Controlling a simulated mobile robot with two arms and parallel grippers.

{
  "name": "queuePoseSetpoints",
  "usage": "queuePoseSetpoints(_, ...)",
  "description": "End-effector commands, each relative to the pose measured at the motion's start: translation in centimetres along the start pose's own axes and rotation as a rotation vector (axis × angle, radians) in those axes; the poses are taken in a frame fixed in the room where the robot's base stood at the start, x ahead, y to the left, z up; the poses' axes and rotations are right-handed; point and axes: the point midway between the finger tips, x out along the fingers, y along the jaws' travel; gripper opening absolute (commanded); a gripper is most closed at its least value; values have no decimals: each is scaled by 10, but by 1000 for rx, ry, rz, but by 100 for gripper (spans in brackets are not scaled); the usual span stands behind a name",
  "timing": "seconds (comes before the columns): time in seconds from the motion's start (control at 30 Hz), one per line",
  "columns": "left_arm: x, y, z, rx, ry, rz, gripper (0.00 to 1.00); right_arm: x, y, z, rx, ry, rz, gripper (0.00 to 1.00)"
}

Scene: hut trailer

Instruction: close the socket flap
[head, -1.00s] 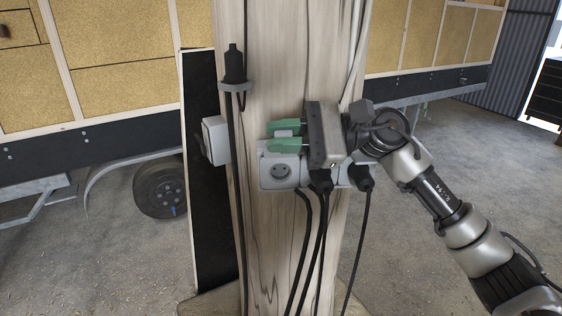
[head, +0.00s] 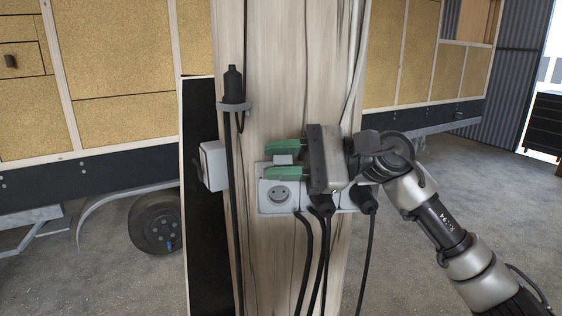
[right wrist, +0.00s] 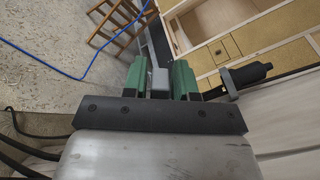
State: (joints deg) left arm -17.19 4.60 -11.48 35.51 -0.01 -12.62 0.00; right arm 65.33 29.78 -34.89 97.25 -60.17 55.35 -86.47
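A row of grey sockets is fixed to a wooden post. The leftmost socket (head: 279,195) shows its round face uncovered, with its grey flap (head: 283,159) raised above it. My right gripper (head: 283,160) comes in from the right with its green fingers apart, one above and one below the flap. In the right wrist view the flap (right wrist: 160,83) stands between the two green fingers (right wrist: 160,78), with narrow gaps at most. The other sockets are partly hidden behind the gripper body. My left gripper is not in view.
Black cables hang from plugs (head: 366,200) right of the open socket. A black connector (head: 233,87) sits in a holder higher on the post (head: 270,260). A grey switch box (head: 213,165) juts from the post's left side. A trailer stands behind.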

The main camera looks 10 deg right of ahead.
Motion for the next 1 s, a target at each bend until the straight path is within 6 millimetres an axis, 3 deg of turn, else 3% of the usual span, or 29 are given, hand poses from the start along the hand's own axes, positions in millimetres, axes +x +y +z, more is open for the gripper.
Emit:
queuePoseSetpoints(0.1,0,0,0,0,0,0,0,0,0,0,0,1,0,43)
queuePoseSetpoints(0.47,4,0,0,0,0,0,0,-9,1,-2,1,5,-1,43)
queuePoseSetpoints(0.8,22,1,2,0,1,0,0,-74,2,-3,2,5,-2,43)
queuePoseSetpoints(1.0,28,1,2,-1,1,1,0,-101,1,-2,1,3,-1,43)
